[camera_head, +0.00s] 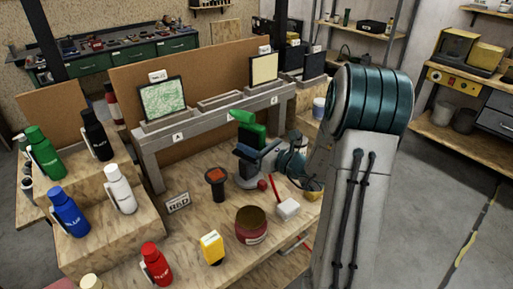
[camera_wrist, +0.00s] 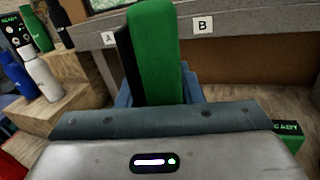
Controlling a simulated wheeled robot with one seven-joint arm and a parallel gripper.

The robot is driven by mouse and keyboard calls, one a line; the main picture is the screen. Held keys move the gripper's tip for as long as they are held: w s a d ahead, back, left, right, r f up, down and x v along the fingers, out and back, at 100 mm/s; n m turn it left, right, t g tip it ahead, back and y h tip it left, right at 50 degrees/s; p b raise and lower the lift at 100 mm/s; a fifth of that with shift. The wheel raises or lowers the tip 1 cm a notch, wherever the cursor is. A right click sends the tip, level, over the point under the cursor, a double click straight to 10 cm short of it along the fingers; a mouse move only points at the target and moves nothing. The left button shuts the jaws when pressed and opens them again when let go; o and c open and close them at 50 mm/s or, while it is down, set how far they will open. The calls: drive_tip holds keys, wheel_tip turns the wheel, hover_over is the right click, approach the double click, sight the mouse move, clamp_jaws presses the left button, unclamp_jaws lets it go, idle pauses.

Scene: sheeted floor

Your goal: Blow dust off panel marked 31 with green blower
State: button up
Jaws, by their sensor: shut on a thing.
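My gripper (camera_head: 250,152) is shut on a green, round-topped thing with a black strip along its side, apparently the green blower (camera_head: 250,128). It stands up between the jaws in the wrist view (camera_wrist: 155,50), above the bench and in front of the grey stand. Two framed panels rest on the stand. The left one (camera_head: 163,98), above label A, has a green and white mottled face. Each has a white tag on top; I cannot read the numbers.
Colored bottles, including a green one (camera_head: 43,152) and a white one (camera_head: 119,188), stand on wooden steps at left. A red bottle (camera_head: 156,264), yellow box (camera_head: 212,247), dark red pot (camera_head: 251,225) and white-headed mallet (camera_head: 287,208) crowd the front of the bench.

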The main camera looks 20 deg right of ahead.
drive_tip(key=shift+x, duration=0.9)
drive_tip(key=s+a+b, duration=0.2)
drive_tip(key=s+a, duration=0.1)
drive_tip(key=a, duration=0.6)
drive_tip(key=s+a+b, duration=0.2)
drive_tip(key=s+a, duration=0.1)
drive_tip(key=a, duration=0.7)
drive_tip(key=shift+s, duration=0.2)
